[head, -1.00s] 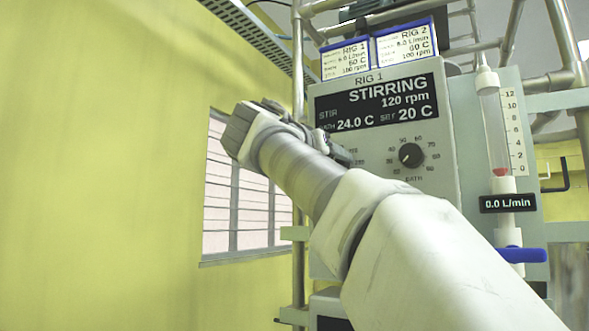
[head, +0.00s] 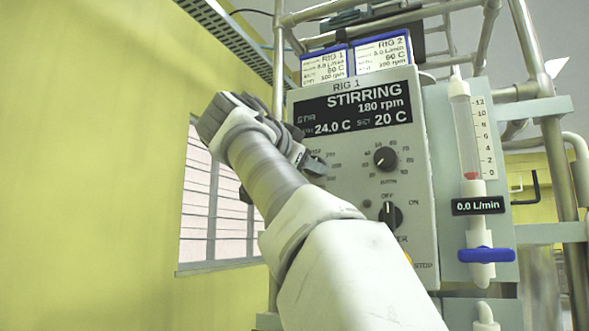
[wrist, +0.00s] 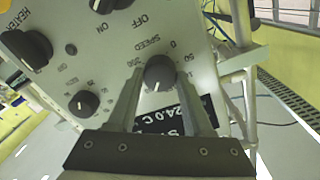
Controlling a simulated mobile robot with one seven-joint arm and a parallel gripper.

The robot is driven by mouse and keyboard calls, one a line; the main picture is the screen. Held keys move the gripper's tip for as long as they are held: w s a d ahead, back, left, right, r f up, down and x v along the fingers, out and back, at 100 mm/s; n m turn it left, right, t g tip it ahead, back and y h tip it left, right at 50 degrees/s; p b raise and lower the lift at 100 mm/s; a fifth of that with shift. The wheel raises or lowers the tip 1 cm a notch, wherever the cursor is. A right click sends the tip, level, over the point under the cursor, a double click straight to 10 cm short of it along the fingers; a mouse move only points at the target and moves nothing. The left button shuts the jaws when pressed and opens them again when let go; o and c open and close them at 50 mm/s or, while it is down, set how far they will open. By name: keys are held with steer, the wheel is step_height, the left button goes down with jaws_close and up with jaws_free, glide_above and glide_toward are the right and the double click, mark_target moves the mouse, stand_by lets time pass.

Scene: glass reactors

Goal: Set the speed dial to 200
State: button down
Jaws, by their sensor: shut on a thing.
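The box's black display (head: 355,110) reads STIRRING, 180 rpm, 24.0 C and SET 20 C.
The bath dial (head: 386,158) and an OFF/ON switch (head: 390,215) sit right of my gripper. A flow tube (head: 471,130) with a blue valve (head: 487,254) stands right of the box. Metal frame poles surround it. Open space lies left, before the yellow wall (head: 80,170).

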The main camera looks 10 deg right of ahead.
steer(key=shift+r+m, duration=0.1)
steer(key=shift+m, duration=0.2)
steer(key=shift+c, duration=1.6)
jaws_free()
steer(key=v, duration=1.7)
steer(key=shift+s, duration=0.15)
steer(key=shift+a, duration=0.1)
